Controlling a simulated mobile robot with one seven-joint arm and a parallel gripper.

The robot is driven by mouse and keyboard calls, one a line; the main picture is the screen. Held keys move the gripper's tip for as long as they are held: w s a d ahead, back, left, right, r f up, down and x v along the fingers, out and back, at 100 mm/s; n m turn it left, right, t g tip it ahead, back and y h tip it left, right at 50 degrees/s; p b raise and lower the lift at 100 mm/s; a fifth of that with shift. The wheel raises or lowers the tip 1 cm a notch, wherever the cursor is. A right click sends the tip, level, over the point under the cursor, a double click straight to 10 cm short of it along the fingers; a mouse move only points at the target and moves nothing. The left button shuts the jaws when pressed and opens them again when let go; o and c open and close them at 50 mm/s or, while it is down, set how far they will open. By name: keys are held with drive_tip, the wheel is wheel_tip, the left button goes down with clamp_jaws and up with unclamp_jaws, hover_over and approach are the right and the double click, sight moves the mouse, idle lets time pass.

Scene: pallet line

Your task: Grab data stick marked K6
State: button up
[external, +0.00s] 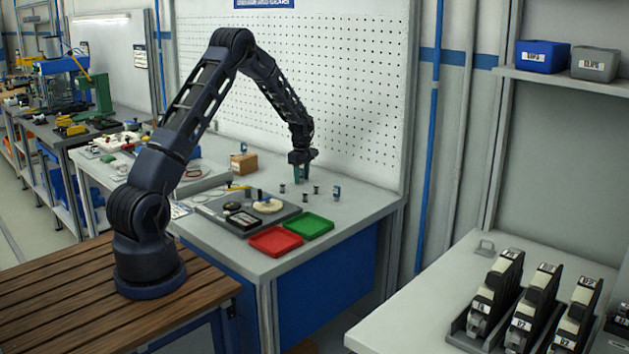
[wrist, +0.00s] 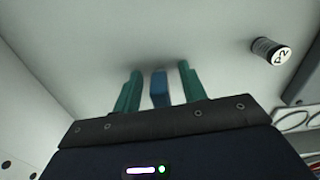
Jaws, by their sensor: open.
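My gripper (external: 301,178) points down over the workbench with its green fingers apart. In the wrist view, my gripper (wrist: 158,75) is open, and a small blue upright piece (wrist: 159,88) stands between the two fingers with gaps on both sides. No marking can be read on it, so I cannot tell if it is the K6 data stick. A small dark cylinder with a white end (wrist: 271,50), marked something like P2, lies off to the right. In the external view a small blue-and-white piece (external: 337,193) stands right of my gripper; its marking is too small to read.
Several small dark cylinders (external: 316,189) stand near my gripper. A grey tray (external: 215,207) with parts, a red tray (external: 275,241) and a green tray (external: 309,226) lie in front. A brown box (external: 244,164) stands to the left, and a pegboard wall (external: 350,90) rises behind.

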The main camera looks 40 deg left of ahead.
clamp_jaws()
drive_tip(key=shift+r, duration=0.1)
